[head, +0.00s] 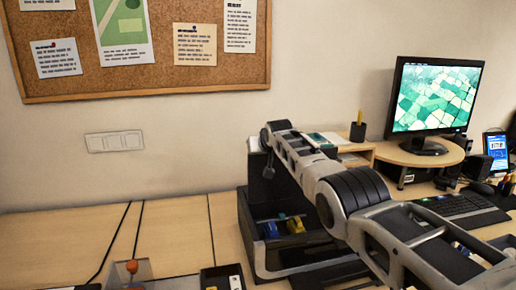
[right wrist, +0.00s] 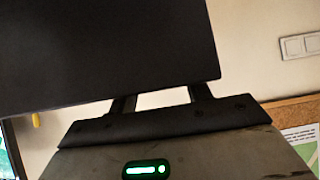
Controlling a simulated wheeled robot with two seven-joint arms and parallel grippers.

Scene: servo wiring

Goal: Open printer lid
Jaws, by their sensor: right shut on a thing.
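The printer (head: 262,254) is a dark box on the table in the middle of the head view. Its top is open, and blue and yellow parts show inside. The dark lid (head: 256,168) stands raised at its back, partly hidden by my right arm. In the right wrist view the lid (right wrist: 100,50) is a large dark panel across the top left. My right gripper (right wrist: 162,98) is shut on the lid, its two fingers meeting the panel's edge. In the head view the right gripper (head: 268,168) is small and partly hidden beside the lid. My left gripper is not in view.
A monitor (head: 436,98) on a wooden stand, a keyboard (head: 460,210) and a phone (head: 496,148) are at the right. A pen cup (head: 357,132) stands behind my arm. An orange-topped item (head: 132,267) and a small dark tray (head: 222,277) are at the front. The left tabletop is mostly clear.

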